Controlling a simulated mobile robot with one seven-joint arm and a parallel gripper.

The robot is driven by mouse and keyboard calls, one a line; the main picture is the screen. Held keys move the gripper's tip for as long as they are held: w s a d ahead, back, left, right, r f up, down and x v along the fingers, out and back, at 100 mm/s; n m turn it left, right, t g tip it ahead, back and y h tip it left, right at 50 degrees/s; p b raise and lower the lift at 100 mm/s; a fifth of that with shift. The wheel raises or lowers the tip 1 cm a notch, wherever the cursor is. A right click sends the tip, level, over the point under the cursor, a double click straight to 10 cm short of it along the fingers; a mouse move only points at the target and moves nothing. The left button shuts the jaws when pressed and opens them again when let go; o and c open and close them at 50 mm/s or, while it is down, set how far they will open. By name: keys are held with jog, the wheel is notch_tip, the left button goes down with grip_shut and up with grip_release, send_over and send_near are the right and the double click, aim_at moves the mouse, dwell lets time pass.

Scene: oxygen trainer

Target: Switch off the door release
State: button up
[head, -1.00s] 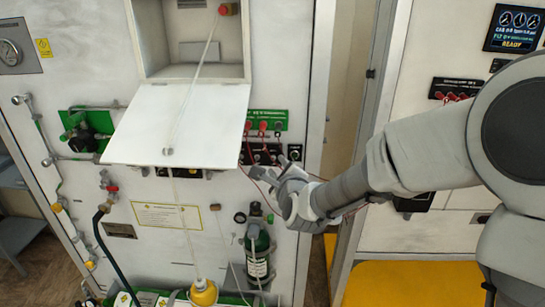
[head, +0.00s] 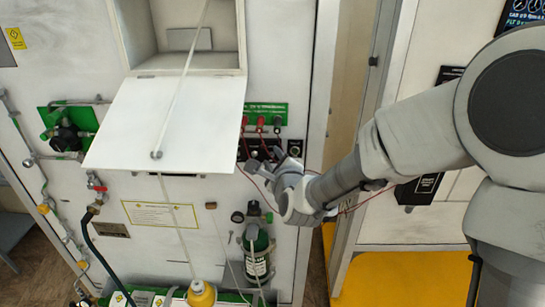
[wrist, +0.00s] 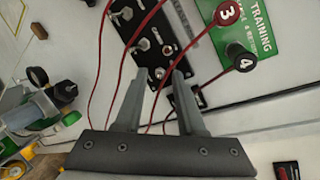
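A black switch panel (head: 254,147) sits on the white wall to the right of the lowered white door. In the wrist view the panel (wrist: 150,32) shows several metal toggle switches, with red leads running past it. A small separate black switch box (head: 295,147) is just to its right; part of it shows in the wrist view (wrist: 184,98) beside the right finger. I cannot read which switch is the door release. My gripper (head: 262,165) is just below the panel. In the wrist view my gripper (wrist: 158,82) has its fingers apart, with nothing held between them.
A green training plate (head: 265,112) with red and black plugs is above the panel. The white door (head: 165,125) hangs open on a cord to the left. A green bottle (head: 257,255) stands below my gripper. Red leads (wrist: 118,85) cross near the fingers.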

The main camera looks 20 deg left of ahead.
grip_shut()
